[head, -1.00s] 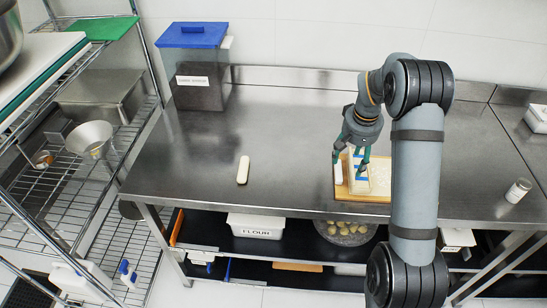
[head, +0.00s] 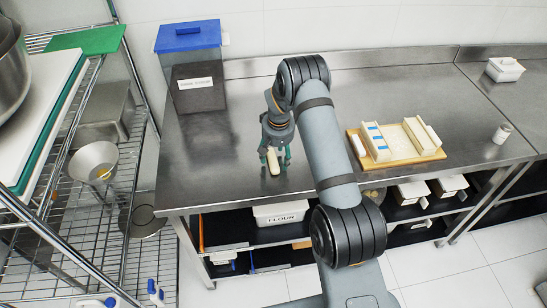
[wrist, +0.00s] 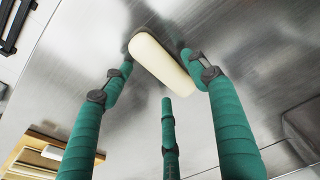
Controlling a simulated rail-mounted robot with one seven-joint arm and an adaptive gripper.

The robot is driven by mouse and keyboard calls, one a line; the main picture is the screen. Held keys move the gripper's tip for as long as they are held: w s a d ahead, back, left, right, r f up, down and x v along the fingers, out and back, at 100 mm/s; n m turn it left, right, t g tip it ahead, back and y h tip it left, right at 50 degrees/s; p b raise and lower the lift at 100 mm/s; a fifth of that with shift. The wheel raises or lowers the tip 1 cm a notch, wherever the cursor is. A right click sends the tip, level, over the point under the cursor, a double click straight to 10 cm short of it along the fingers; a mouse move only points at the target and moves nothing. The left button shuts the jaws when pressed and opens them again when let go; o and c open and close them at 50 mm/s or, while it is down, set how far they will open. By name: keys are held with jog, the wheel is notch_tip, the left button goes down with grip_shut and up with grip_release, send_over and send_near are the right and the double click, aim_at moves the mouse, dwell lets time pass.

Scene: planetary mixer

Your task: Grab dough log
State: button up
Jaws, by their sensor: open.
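The dough log (head: 272,160) is a pale, rounded stick on the steel table in the head view. My gripper (head: 275,157) is above it with its teal fingers pointing down on either side of it. In the wrist view the dough log (wrist: 160,60) lies between the spread fingertips of my gripper (wrist: 160,65), one to its left, one to its right and a third below. The fingers are open. I cannot tell whether any fingertip touches the log.
A wooden board (head: 412,157) with a blue-marked white block (head: 376,142) and another pale piece (head: 420,132) lies to the right. A blue-lidded bin (head: 198,85) stands at the back left. A small jar (head: 502,133) is far right. The table around the log is clear.

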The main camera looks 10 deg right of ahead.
jog(key=shift+a+f, duration=0.2)
jog(key=shift+f, duration=0.05)
jog(key=shift+c, duration=0.8)
jog(key=c, duration=1.1)
jog(key=shift+c, duration=0.3)
